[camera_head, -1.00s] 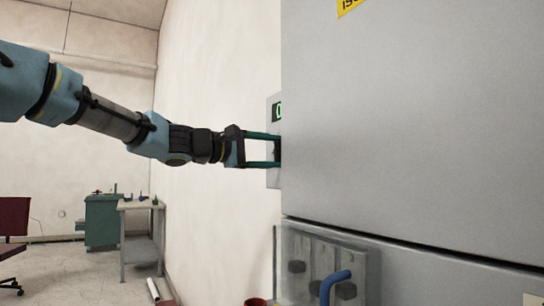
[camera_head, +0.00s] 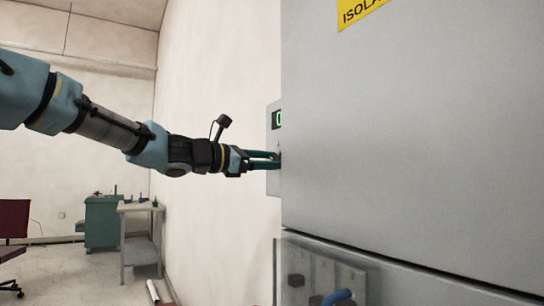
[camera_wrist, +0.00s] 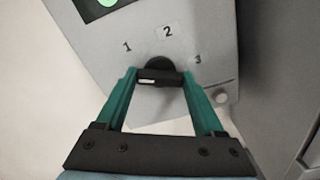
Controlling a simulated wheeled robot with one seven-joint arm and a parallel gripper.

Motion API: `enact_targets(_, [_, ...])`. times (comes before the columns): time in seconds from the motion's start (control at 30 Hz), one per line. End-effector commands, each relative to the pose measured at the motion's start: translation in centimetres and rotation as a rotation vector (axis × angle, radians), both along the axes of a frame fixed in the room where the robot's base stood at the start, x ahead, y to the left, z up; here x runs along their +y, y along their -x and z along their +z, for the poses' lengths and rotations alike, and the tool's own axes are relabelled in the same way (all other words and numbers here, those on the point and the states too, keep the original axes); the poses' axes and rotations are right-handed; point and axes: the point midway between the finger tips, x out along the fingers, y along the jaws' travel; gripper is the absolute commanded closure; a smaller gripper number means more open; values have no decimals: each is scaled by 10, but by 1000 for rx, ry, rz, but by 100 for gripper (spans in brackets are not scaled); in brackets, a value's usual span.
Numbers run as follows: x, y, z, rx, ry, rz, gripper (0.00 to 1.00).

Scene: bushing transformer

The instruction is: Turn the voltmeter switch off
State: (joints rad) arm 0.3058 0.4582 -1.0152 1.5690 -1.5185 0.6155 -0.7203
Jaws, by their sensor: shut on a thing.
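The voltmeter switch is a black knob (camera_wrist: 158,68) on a grey panel (camera_wrist: 190,75) marked 1, 2 and 3. The numbers arc above it in the wrist view: 1 at left, 2 at top, 3 at right. A pale mark shows on the knob's dark bar; which number it selects I cannot tell. My gripper (camera_wrist: 159,77) has its two teal fingers on either side of the bar and is shut on it. In the head view my gripper (camera_head: 278,160) reaches the panel (camera_head: 272,183) edge-on, and the cabinet edge hides the knob and fingertips.
A green-lit display (camera_wrist: 107,3) sits above the knob. A large grey cabinet (camera_head: 410,130) stands close on the right. Below it is a clear-fronted box (camera_head: 325,275) with a blue handle (camera_head: 338,298). Open floor and a workbench (camera_head: 140,207) lie at left.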

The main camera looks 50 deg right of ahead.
Motion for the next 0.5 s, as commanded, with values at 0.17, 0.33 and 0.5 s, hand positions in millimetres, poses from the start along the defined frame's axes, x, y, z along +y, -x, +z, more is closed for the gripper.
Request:
enact_targets(0.17, [0,0,1,144,-59,-1,86])
enact_targets(0.33, [0,0,1,258,-103,-1,86])
enact_targets(0.5, [0,0,0,343,-136,-1,86])
